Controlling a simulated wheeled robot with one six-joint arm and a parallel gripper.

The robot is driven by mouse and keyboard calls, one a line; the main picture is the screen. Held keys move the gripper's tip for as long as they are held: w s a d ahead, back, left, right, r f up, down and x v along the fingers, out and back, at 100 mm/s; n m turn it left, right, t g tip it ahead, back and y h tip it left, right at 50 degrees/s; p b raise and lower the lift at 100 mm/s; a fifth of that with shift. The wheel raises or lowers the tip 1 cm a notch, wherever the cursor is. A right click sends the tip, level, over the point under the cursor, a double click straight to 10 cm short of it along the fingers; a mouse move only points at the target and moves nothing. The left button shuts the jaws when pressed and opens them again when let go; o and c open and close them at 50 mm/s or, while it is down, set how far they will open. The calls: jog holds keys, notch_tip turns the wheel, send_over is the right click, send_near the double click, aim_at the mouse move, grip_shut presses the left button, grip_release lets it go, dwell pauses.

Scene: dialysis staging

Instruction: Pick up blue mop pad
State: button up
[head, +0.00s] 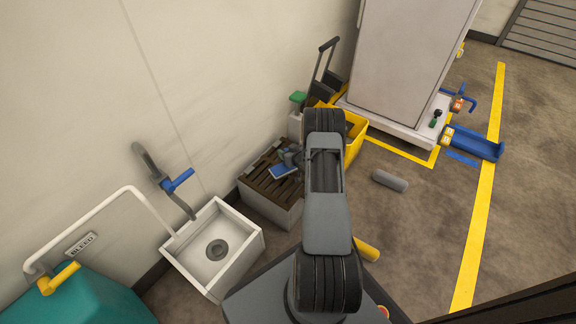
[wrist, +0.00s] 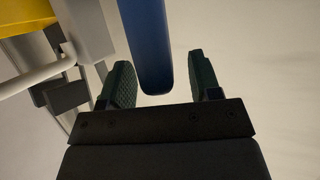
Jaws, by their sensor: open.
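The blue mop pad (head: 282,171) shows as a small blue patch above the dark slatted top of a low crate (head: 262,178), against the wall. My gripper (head: 293,158) is right by it, partly hidden by my own arm. In the wrist view a long blue piece with a rounded end, which looks like the pad (wrist: 148,42), reaches down between the two dark green fingers of my gripper (wrist: 160,62). The fingers are open, with a gap on both sides of the blue piece. Whether the pad touches the slats cannot be told.
A yellow bucket (head: 355,142) and a green-capped bottle (head: 297,118) stand behind my arm. A white sink (head: 190,254) is left of the crate. A grey cylinder (head: 390,181) and a yellow one (head: 367,249) lie on the floor. A tall cabinet (head: 410,55) stands behind.

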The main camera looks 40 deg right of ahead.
grip_shut()
dwell(0.3)
dwell(0.3)
